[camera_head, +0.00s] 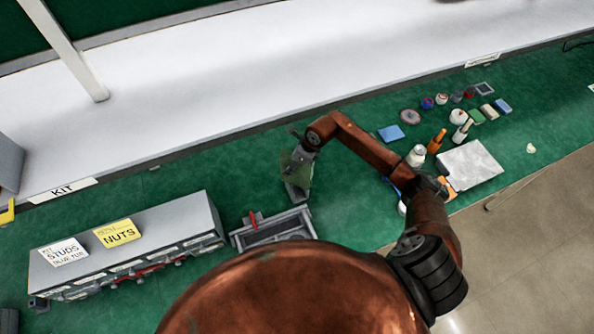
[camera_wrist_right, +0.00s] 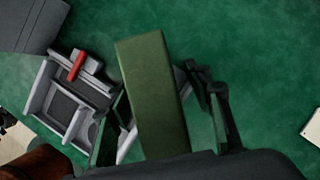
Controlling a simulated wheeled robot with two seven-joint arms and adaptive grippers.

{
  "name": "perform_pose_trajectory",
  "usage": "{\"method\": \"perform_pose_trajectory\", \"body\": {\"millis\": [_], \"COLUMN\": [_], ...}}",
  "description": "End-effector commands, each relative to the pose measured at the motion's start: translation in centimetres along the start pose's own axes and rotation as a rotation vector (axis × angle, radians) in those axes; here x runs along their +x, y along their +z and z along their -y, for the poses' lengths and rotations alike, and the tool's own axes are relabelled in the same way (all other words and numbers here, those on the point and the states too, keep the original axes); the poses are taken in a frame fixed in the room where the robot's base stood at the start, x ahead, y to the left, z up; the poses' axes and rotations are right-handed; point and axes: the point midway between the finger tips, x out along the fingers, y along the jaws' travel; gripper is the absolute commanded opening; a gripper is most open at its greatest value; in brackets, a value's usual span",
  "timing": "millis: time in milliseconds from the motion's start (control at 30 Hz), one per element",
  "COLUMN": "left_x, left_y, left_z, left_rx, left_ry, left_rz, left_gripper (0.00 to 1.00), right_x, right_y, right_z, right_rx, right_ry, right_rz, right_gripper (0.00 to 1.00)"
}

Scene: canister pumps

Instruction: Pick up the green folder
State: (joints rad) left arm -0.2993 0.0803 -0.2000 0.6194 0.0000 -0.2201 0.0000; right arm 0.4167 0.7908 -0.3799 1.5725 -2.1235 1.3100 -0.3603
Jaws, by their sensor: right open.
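The green folder (camera_wrist_right: 153,90) is a dark green slab in the middle of the right wrist view. It stands out between the two fingers of my right gripper (camera_wrist_right: 162,112), which is open with gaps beside the folder. In the head view my right gripper (camera_head: 297,178) is small and dark, over the green work surface. The folder (camera_head: 291,160) is partly visible there and hard to separate from the gripper and the green surface. I cannot tell whether a finger touches it. My left gripper is not in view.
A grey tray (camera_head: 240,240) with a red-handled part (camera_head: 253,221) lies close to the right gripper. A grey bin unit (camera_head: 180,222) stands at left. Bottles (camera_head: 416,156), a blue pad (camera_head: 391,132) and a white block (camera_head: 470,164) sit at right. The green surface between is clear.

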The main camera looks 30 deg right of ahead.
Motion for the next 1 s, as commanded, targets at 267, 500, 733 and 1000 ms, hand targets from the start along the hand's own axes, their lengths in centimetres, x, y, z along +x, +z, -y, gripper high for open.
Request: {"method": "perform_pose_trajectory", "body": {"millis": [267, 500, 733, 1000], "left_x": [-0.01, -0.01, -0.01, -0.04], "left_y": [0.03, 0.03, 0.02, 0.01], "left_z": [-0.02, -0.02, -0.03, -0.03], "left_rx": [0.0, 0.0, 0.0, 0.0], "left_ry": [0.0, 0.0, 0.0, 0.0], "left_rz": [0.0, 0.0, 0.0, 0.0], "left_gripper": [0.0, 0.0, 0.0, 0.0], "right_x": [-0.01, 0.0, 0.0, -0.04], "right_y": [0.0, 0.0, -0.01, 0.04], "right_z": [0.01, 0.01, 0.01, 0.02], "right_rx": [0.0, 0.0, 0.0, 0.0], "right_ry": [0.0, 0.0, 0.0, -0.001], "right_rz": [0.0, 0.0, 0.0, 0.001], "right_gripper": [0.31, 0.14, 0.0, 0.0]}}
